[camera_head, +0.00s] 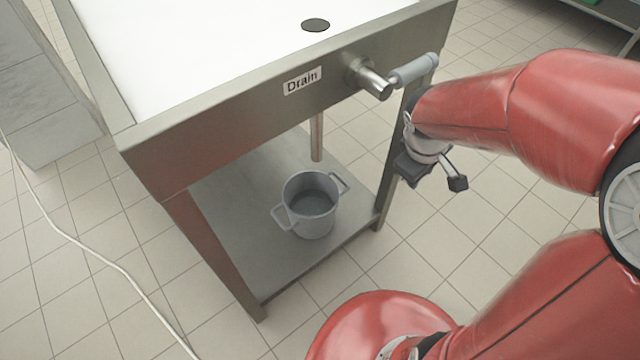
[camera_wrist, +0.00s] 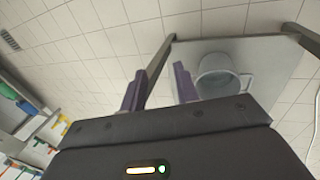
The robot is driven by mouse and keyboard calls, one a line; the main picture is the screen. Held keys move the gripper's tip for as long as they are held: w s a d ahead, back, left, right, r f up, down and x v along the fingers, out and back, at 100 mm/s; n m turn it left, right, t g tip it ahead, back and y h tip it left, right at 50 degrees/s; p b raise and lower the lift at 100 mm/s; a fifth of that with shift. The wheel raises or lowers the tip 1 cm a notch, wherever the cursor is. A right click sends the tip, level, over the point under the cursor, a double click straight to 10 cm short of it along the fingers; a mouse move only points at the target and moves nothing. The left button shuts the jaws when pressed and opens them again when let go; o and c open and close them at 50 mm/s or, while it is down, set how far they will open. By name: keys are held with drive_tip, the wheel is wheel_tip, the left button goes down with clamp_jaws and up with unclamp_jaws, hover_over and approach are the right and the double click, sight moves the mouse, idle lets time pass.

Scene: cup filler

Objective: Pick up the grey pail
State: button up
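The grey pail (camera_head: 312,212) stands upright on the lower shelf (camera_head: 235,235) of the steel sink table. It has two side handles, one toward the front left and one toward the back right. My gripper (camera_head: 455,182) is in the air to the right of the table, apart from the pail. In the wrist view the pail (camera_wrist: 222,78) shows beyond the right finger, with a handle on its right. The two purple fingers of my gripper (camera_wrist: 158,88) are spread with nothing between them.
The sink table (camera_head: 250,122) has a "Drain" label (camera_head: 302,80) and a drain valve with a grey handle (camera_head: 414,70). A table leg (camera_head: 392,160) stands between my gripper and the pail. A white cable (camera_head: 95,257) lies on the tiled floor at left. Coloured items (camera_wrist: 22,108) show at left in the wrist view.

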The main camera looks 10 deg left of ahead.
drive_tip(key=w+a+f+n+y, duration=0.1)
drive_tip(key=w+a+f+n, duration=0.25)
drive_tip(key=f, duration=0.45)
drive_tip(key=n+g+y+b, duration=0.1)
drive_tip(key=n+g+y, duration=0.2)
drive_tip(key=n+y, duration=0.4)
approach(306, 226)
drive_tip(key=shift+n+h, duration=0.65)
drive_tip(key=shift+h, duration=0.05)
drive_tip(key=x, duration=0.4)
drive_tip(key=b+x, duration=0.1)
drive_tip(key=x, duration=0.2)
drive_tip(key=shift+w+a, duration=0.3)
drive_tip(key=shift+a, duration=0.1)
drive_tip(key=shift+r, duration=0.1)
drive_tip(key=shift+c, duration=0.4)
clamp_jaws()
